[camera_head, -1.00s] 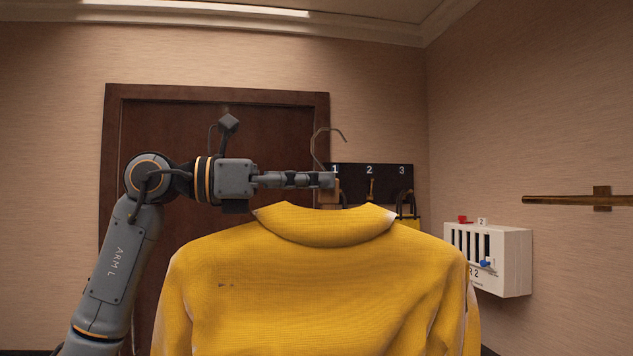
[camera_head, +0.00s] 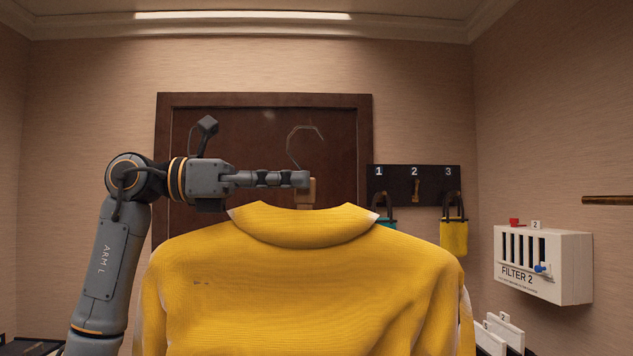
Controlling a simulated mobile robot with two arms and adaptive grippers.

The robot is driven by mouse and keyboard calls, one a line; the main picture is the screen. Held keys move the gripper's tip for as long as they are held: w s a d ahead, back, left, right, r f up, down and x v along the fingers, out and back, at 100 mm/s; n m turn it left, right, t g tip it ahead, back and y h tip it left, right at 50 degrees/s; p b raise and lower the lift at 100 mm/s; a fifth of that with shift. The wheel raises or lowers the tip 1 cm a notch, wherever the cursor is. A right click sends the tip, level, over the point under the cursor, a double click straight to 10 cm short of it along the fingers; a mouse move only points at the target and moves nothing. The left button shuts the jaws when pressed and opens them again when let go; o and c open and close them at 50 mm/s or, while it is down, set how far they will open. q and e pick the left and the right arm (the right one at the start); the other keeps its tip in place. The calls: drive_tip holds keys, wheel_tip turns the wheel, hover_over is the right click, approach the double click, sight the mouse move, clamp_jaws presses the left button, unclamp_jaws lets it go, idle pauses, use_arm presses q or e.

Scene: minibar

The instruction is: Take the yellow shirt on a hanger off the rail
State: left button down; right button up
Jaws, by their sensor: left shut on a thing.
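The yellow shirt (camera_head: 300,280) hangs upright on a hanger (camera_head: 306,135) in front of me, filling the lower middle of the head view. The hanger's metal hook rises free above the collar, with no rail around it. My left gripper (camera_head: 303,180) comes in from the left and is shut on the hanger's wooden neck, just above the collar. The hook's curve is in front of the dark door. The lower part of the shirt is cut off by the frame. My right gripper does not show.
A dark door (camera_head: 245,140) is behind the shirt. A black board (camera_head: 432,187) numbered 1 to 3 holds hooks with a yellow bag (camera_head: 453,236) and a teal one. A white FILTER 2 box (camera_head: 545,265) and a brass rail (camera_head: 607,200) are on the right wall.

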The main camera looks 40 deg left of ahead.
use_arm(q)
drive_tip(key=p+v, duration=0.6)
drive_tip(key=v, duration=2.7)
drive_tip(key=shift+s, duration=0.4)
drive_tip(key=shift+w+a+r, duration=0.1)
drive_tip(key=shift+w+r, duration=0.05)
